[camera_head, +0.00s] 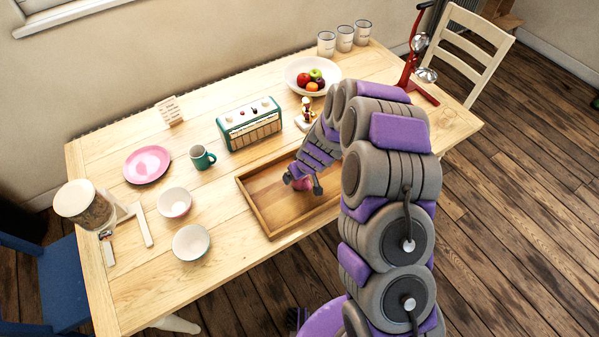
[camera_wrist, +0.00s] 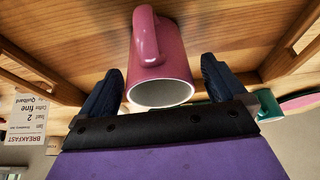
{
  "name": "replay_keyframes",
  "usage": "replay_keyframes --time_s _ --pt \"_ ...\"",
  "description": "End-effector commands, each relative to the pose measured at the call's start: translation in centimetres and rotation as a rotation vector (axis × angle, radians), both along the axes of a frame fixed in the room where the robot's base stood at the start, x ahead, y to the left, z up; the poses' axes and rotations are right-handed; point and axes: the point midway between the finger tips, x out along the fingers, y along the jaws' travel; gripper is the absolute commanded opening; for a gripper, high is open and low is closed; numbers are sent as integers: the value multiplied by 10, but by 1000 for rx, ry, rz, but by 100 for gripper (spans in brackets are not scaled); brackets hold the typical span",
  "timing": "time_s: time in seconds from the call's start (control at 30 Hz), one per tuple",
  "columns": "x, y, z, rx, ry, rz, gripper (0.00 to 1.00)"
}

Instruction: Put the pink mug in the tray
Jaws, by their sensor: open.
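The pink mug (camera_wrist: 165,48) is upright within the wooden tray, though the wrist view shows it upside down. In the head view only a small part of the mug (camera_head: 303,184) shows, by my fingers. My gripper (camera_head: 304,184) is open over the tray (camera_head: 262,215). In the wrist view its dark fingers (camera_wrist: 160,88) stand on either side of the mug, with gaps visible. The mug's contact with the tray floor is hidden.
A green mug (camera_head: 202,158), a pink plate (camera_head: 147,164) and two bowls (camera_head: 190,242) are left of the tray. A green radio (camera_head: 249,124), a figurine (camera_head: 306,112) and a fruit bowl (camera_head: 297,68) are behind it.

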Motion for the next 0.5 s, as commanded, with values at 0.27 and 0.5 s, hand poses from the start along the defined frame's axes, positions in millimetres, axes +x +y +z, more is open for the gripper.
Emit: replay_keyframes --time_s 0.27,0.5 --pt "-15 -10 46 1 -1 0 98" --pt "-27 -20 82 0 -1 0 98"
